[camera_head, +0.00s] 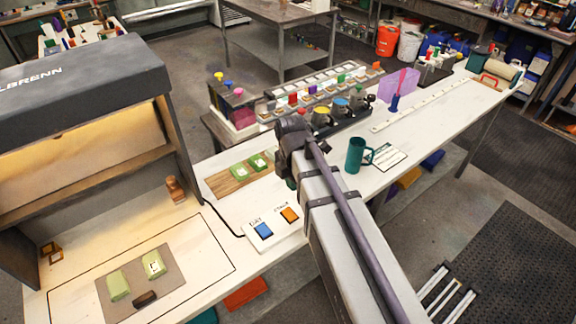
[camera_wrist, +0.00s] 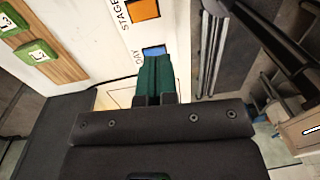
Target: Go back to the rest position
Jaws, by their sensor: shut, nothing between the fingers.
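My gripper (camera_wrist: 155,62) shows in the wrist view as two dark green fingers pressed together, with nothing held between them. It is over the white switch box (camera_head: 276,226), and its fingertips overlap the edge of the blue button (camera_wrist: 154,50) in that view; I cannot tell whether they touch it. The orange button (camera_wrist: 145,9), labelled STAGE, lies beyond it. In the head view my arm reaches in from the lower right to the bench, and its links hide the fingers.
Green blocks on a wooden board (camera_head: 226,187) lie left of my wrist. A green mug (camera_head: 356,155) stands close to its right. A rack with several cups (camera_head: 322,117) is behind. A hooded booth (camera_head: 85,90) stands at the left. Open floor (camera_head: 440,210) lies at the right.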

